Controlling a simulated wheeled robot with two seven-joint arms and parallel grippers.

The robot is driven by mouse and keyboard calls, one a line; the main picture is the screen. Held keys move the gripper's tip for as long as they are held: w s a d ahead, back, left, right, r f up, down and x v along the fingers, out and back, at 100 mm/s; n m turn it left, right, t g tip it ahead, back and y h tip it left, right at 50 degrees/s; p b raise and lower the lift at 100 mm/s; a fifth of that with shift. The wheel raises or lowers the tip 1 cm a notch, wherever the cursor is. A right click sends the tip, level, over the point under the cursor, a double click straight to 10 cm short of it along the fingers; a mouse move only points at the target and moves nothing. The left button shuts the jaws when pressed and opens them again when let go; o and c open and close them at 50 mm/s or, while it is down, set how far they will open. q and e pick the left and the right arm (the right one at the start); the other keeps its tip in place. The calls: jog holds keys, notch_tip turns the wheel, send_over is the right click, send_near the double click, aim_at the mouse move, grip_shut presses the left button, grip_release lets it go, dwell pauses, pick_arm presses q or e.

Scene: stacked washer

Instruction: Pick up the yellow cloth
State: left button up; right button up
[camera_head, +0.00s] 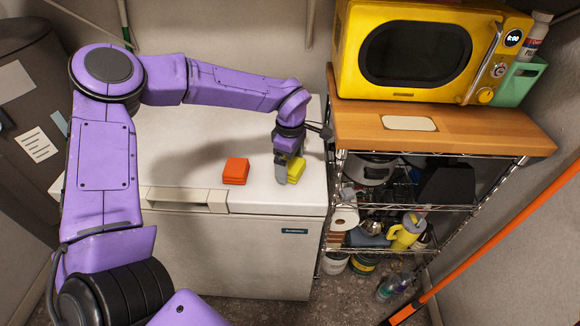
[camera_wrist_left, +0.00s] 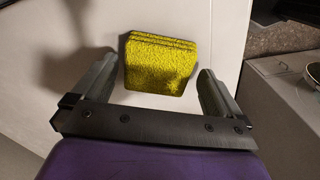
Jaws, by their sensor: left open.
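The yellow cloth (camera_head: 297,169) is a small folded stack on the white top of the appliance, near its right edge. In the left wrist view the cloth (camera_wrist_left: 160,63) lies ahead of and between the two fingers, with a gap on each side. My left gripper (camera_head: 285,170) is open and points down at the cloth, hiding part of it in the head view. In the left wrist view the gripper (camera_wrist_left: 150,90) holds nothing. My right gripper is not in view.
An orange folded cloth (camera_head: 236,171) lies left of the yellow one. A wire shelf (camera_head: 410,207) with a wooden top and a yellow microwave (camera_head: 420,52) stands close on the right. The white top (camera_head: 185,155) is clear on the left.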

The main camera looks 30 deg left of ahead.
pick_arm(q)
jog(key=shift+s, duration=0.1)
jog(key=shift+c, duration=0.3)
jog(key=shift+d, duration=0.1)
jog(key=c, duration=0.9)
jog(key=shift+w+r, duration=0.2)
jog(key=shift+r, duration=0.35)
jog(key=s+d+r+b, duration=0.1)
jog(key=s+r, duration=0.3)
jog(key=s+d+r+b, duration=0.1)
jog(key=s+d+r, duration=0.1)
jog(key=s+r, duration=0.2)
jog(key=s+d+r+b, duration=0.1)
jog(key=s+d+r, duration=0.1)
jog(key=s+r, duration=0.2)
jog(key=shift+s+d, duration=0.1)
jog(key=shift+s, duration=0.5)
